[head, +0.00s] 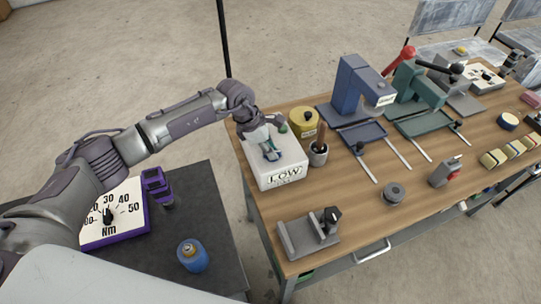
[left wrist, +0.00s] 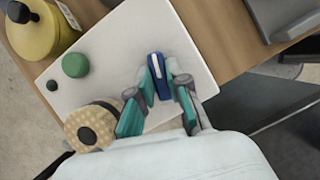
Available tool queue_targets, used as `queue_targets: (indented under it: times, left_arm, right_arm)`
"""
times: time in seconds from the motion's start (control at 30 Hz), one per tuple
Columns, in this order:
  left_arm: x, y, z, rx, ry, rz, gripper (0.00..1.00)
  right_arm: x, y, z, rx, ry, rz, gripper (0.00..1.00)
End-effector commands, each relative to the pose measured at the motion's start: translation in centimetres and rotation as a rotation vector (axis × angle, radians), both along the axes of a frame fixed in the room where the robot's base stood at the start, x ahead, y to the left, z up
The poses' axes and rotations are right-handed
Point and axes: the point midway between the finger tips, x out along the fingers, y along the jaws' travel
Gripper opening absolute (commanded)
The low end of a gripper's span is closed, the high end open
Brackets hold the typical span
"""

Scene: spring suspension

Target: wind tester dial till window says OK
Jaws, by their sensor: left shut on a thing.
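The tester is a white box (head: 262,180) at the left end of the wooden bench in the head view. Its front window (head: 285,174) reads LOW. My left gripper (head: 270,150) is over the box top, pointing down. In the left wrist view, its teal-padded fingers (left wrist: 160,98) are shut on a blue dial (left wrist: 158,68) with a pale line along it. A green round knob (left wrist: 75,65) and a tan ridged knob (left wrist: 92,125) are beside the fingers, apart from the blue dial. The fingers partly hide the dial. My right gripper is not in view.
A yellow tin (head: 304,121) and a dark cup (head: 318,154) stand close right of the tester. A grey metal fixture (head: 308,235) is in front. Blue (head: 355,95) and green presses stand farther right. A torque gauge (head: 120,210) and blue can (head: 192,255) are on the dark table.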

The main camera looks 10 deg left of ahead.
Motion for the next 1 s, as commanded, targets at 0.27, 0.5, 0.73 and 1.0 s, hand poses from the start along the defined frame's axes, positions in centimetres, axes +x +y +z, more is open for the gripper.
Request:
queue_targets:
  times: [0.27, 0.5, 0.73, 1.0]
  left_arm:
    - [0.3, 0.1, -0.9, 0.0, -0.005, -0.255, 0.0]
    - [0.4, 0.1, -0.7, 0.001, -0.005, -0.476, 0.0]
    - [0.5, 0.0, -0.4, 0.0, -0.005, -0.654, 0.0]
    - [0.5, 0.0, -0.1, 0.0, -0.004, -0.788, 0.0]
  right_arm:
    - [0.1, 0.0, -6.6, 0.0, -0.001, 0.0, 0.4]
    - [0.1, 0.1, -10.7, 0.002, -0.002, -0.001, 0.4]
    - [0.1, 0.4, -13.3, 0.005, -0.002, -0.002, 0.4]
    - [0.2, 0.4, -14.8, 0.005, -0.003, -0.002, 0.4]
